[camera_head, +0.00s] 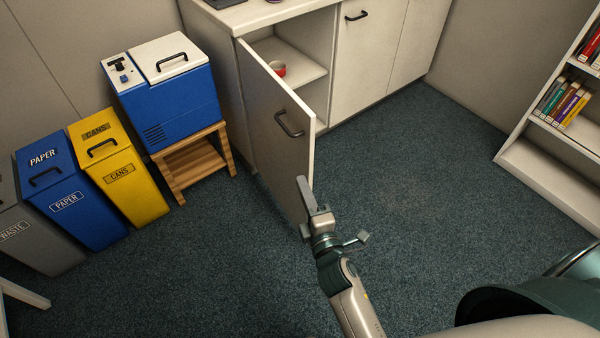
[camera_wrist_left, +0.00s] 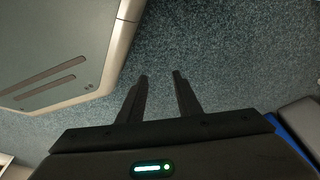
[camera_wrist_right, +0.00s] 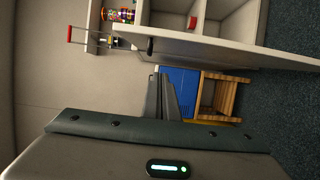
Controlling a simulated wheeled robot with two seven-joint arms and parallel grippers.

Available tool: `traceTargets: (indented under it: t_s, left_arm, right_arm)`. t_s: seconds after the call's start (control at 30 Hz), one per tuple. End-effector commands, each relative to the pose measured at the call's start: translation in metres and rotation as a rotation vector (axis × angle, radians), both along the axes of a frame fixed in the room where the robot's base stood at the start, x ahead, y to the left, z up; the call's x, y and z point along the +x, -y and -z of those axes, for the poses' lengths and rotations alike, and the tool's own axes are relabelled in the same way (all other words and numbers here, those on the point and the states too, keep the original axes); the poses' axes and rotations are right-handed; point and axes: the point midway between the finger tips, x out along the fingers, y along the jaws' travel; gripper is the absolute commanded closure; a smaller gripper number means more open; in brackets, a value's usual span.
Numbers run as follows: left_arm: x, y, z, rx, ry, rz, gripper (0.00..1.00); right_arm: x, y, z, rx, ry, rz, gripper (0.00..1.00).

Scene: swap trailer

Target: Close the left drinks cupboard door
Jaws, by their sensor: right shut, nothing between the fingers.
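The left drinks cupboard door (camera_head: 268,122) stands wide open in the head view, hinged at its left, with its outer face and dark handle (camera_head: 290,124) showing. My right gripper (camera_head: 305,185) is shut and empty and overlaps the lower free edge of the door; contact cannot be told. In the right wrist view the door (camera_wrist_right: 230,49) runs across the top, above my closed fingers (camera_wrist_right: 162,85), which are on its outer side. My left gripper (camera_wrist_left: 160,80) shows only in its own wrist view, with fingers apart and nothing between them, over carpet.
A red cup (camera_head: 279,69) sits on the cupboard's shelf (camera_head: 300,68). A blue cool box (camera_head: 185,105) on a wooden stand (camera_head: 190,165) is left of the door, with yellow (camera_head: 130,180) and blue (camera_head: 75,200) bins beyond. A bookshelf (camera_head: 550,180) is at right. The middle carpet is clear.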

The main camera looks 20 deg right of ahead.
Motion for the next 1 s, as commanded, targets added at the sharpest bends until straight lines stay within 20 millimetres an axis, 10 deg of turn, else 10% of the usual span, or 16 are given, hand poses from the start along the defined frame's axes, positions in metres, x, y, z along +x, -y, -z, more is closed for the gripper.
traceTargets:
  t_s: [0.57,1.0]
  left_arm:
    - [0.002,0.001,-0.001,-0.001,0.006,0.0,0.69]
    - [0.012,0.005,-0.007,-0.011,0.06,0.007,0.69]
  right_arm:
    - [0.006,0.001,-0.006,-0.012,0.013,0.002,1.0]
    - [0.064,0.002,-0.008,-0.012,0.014,0.002,1.0]
